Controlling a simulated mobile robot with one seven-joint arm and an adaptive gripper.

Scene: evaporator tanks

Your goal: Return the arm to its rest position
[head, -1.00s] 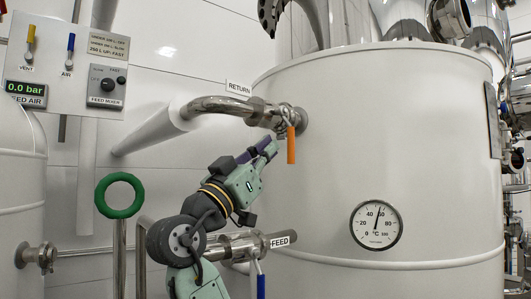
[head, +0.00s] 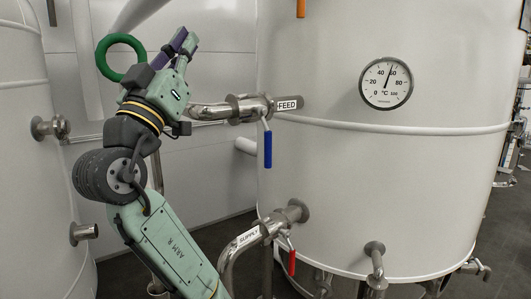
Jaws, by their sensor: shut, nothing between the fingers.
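My arm rises from the bottom of the head view, its end pointing up and a little right. My gripper (head: 188,42) is at its top, shut and empty, in front of the white wall. It overlaps the right edge of the green ring handle (head: 106,58) in the picture; I cannot tell whether they touch. The gripper is to the left of the FEED pipe (head: 240,108) and above it, apart from the white tank (head: 330,190).
The FEED valve's blue lever (head: 268,150) hangs down. The SUPPLY pipe (head: 247,240), with a red lever (head: 291,262), is low at the tank. A dial thermometer (head: 386,82) is on the tank. Another tank (head: 25,180) stands at left, with pipe stubs facing my arm.

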